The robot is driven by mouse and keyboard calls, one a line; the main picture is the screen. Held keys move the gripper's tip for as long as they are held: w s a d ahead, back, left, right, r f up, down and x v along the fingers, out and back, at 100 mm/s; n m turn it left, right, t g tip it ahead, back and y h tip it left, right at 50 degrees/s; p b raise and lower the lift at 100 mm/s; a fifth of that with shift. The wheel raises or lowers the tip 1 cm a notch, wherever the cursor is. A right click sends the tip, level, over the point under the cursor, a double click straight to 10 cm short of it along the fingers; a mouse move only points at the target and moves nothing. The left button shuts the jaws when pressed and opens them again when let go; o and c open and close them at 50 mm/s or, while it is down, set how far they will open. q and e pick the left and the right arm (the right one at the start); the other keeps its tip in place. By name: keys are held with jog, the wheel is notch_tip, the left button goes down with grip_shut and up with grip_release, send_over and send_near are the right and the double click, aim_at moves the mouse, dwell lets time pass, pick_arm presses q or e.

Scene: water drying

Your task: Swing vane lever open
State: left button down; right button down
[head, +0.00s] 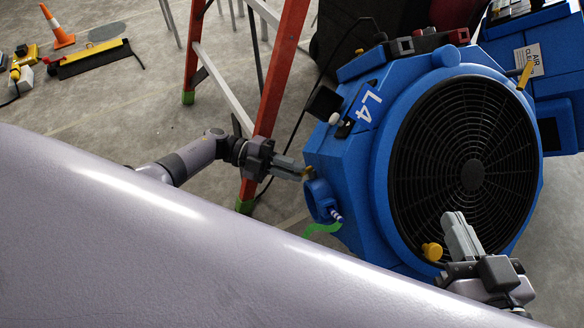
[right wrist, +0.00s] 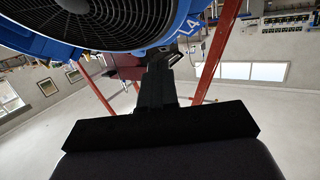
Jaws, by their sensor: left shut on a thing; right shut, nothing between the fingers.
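A large blue air mover marked L4 (head: 340,165) stands at the right in the head view, its round black grille (head: 470,170) facing right. It also shows upside down at the top left of the right wrist view (right wrist: 60,45). My left gripper (head: 301,172) reaches the blue housing's left side and is shut on a small yellow lever (head: 309,172), mostly hidden by the fingertips. My right gripper (head: 455,222) is shut and empty in front of the grille's lower part, beside a yellow knob (head: 432,251). Another yellow lever (head: 525,76) sits at the upper right rim.
A round blue port (head: 318,200) with a blue-and-white striped piece (head: 337,215) and a green curved strip (head: 322,229) lies just below my left gripper. An orange stepladder (head: 280,80) stands close behind that arm.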

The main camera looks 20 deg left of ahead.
dwell(0.4)
pick_arm(q)
jog(key=c, duration=1.4)
grip_release()
